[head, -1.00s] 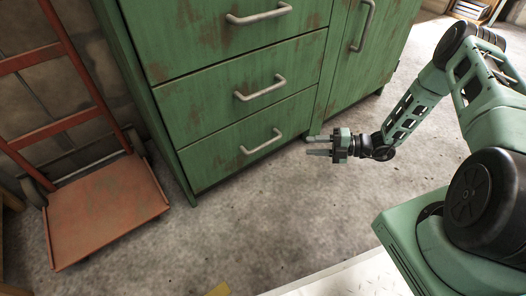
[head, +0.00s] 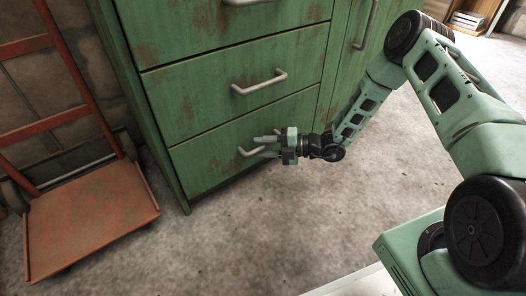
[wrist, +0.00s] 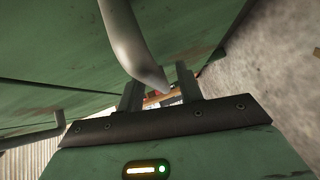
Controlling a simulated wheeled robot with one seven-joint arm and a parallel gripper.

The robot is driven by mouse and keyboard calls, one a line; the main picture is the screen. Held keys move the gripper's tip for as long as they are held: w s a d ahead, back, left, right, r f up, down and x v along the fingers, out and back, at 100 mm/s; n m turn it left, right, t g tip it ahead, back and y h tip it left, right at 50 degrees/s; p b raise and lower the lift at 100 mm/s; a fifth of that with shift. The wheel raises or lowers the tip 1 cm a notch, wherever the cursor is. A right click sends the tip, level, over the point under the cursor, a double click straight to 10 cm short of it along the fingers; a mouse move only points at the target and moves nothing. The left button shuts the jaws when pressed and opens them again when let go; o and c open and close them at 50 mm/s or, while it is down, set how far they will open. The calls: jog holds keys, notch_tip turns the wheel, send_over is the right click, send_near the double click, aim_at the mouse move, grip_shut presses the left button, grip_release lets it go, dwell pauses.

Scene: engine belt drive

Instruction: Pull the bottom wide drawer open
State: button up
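The bottom wide drawer (head: 215,160) of the green cabinet is closed, its worn front flush with the drawer above. Its pale bar handle (head: 242,152) is partly hidden behind my gripper (head: 262,147), which is at the right part of the handle. The two fingers are apart, one above the other in the head view. In the wrist view the handle (wrist: 128,40) runs down from the top edge, and its lower end appears between or just beyond the tips of my open gripper (wrist: 160,84). I cannot tell whether the fingers touch it.
The middle drawer handle (head: 260,84) sticks out above my gripper. A cabinet door (head: 350,70) stands to the right of the drawers. A red hand truck (head: 95,215) stands left of the cabinet. The concrete floor (head: 240,220) before the drawer is clear.

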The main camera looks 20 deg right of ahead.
jog(key=shift+a, duration=0.2)
jog(key=shift+c, duration=0.4)
grip_shut()
jog(key=shift+s+d+r+p, duration=0.15)
jog(key=shift+s+d+p, duration=0.05)
jog(key=shift+s+p, duration=0.4)
jog(key=s+d+p, duration=0.4)
jog(key=s+p, duration=0.3)
jog(key=s, duration=0.7)
jog(key=s+d+p, duration=0.5)
jog(key=s+p, duration=0.1)
jog(key=s, duration=0.8)
jog(key=shift+s+d+p, duration=0.2)
jog(key=shift+s+p, duration=0.2)
jog(key=shift+o, duration=0.4)
grip_release()
jog(key=shift+d, duration=0.15)
